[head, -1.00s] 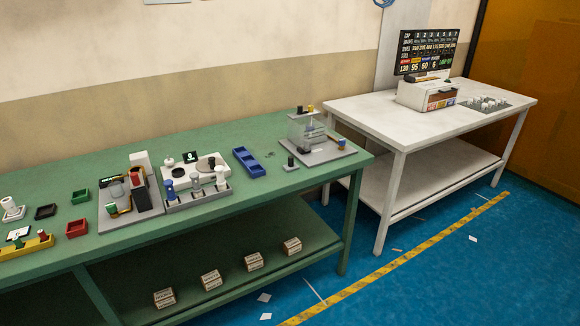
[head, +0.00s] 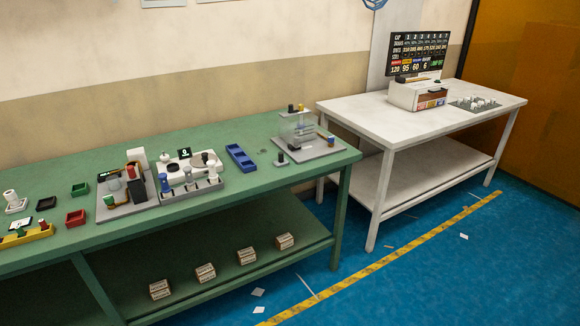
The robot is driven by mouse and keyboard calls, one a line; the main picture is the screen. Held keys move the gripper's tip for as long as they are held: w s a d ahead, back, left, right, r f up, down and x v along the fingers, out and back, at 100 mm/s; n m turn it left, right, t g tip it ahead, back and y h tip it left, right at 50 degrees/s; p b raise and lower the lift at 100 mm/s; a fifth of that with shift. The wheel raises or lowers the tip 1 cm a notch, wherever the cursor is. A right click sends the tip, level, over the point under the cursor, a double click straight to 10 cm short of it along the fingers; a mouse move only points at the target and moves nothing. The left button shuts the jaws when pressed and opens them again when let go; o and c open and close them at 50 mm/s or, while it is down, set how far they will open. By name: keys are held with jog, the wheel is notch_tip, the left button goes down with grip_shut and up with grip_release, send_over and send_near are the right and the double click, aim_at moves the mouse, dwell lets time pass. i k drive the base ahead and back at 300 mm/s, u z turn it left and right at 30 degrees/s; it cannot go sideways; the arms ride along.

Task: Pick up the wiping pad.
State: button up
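I cannot pick out the wiping pad with certainty at this distance in the head view. Small items stand along the green workbench (head: 250,205), among them a black shallow tray (head: 46,203), a red tray (head: 75,218) and a dark green tray (head: 79,189). A tiny dark item (head: 263,151) lies right of a blue divided tray (head: 240,158), too small to name. My gripper is not in the head view, so its state does not show.
A grey rack (head: 190,189) with knobbed tools and a grey-based fixture (head: 310,152) stand on the green bench. Several small boxes (head: 246,256) sit on its lower shelf. A white table (head: 400,122) holds a display (head: 418,54). Blue floor with a yellow stripe (head: 390,257) is mostly clear.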

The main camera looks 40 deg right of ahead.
aim_at(282, 161)
jog(key=z, duration=0.4)
jog(key=k, duration=0.3)
jog(key=u, duration=1.1)
jog(key=i, duration=0.75)
jog(key=z, duration=0.8)
